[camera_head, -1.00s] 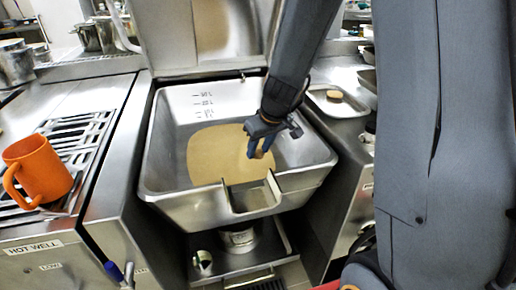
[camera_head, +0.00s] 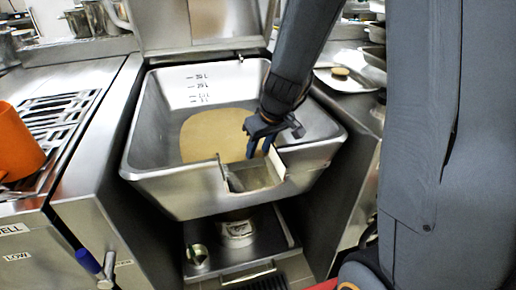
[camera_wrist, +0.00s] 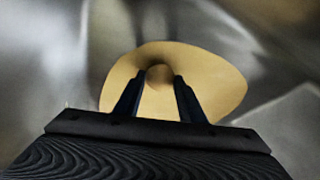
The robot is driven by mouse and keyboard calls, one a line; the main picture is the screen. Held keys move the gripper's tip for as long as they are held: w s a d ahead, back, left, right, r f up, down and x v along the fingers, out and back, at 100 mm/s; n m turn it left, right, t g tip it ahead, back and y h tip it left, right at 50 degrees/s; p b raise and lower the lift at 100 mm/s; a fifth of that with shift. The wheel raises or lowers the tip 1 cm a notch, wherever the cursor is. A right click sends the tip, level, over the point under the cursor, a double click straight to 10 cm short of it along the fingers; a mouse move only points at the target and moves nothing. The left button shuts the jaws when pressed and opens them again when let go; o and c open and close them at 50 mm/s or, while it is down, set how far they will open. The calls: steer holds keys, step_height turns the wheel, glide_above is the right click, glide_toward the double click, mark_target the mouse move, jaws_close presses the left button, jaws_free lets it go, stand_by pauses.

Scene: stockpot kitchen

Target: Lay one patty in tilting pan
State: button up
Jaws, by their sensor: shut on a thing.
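The tilting pan (camera_head: 150,130) is a wide steel basin with its lid raised behind it and a notched spout at the front. A tan area (camera_head: 207,135) covers part of its floor. My gripper (camera_head: 258,153) is inside the pan's outline, above the tan area's right front part, close behind the spout. In the wrist view my gripper (camera_wrist: 160,82) is shut on a small round brown patty (camera_wrist: 160,73), seen against the tan area. Another patty (camera_head: 341,72) lies on a steel tray (camera_head: 325,77) at the right.
An orange mug (camera_head: 17,147) stands on the left counter by a slotted grate (camera_head: 62,121). The pan's raised lid (camera_head: 160,25) stands behind. A can (camera_head: 238,228) and a small brass-coloured vessel (camera_head: 197,254) sit on the shelf below the spout.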

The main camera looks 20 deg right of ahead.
stand_by(0.3)
steer(key=o, duration=1.1)
steer(key=p+v, duration=0.2)
steer(key=v, duration=0.5)
steer(key=shift+s+d+r, duration=0.1)
steer(key=shift+s+r, duration=0.05)
steer(key=shift+r, duration=0.15)
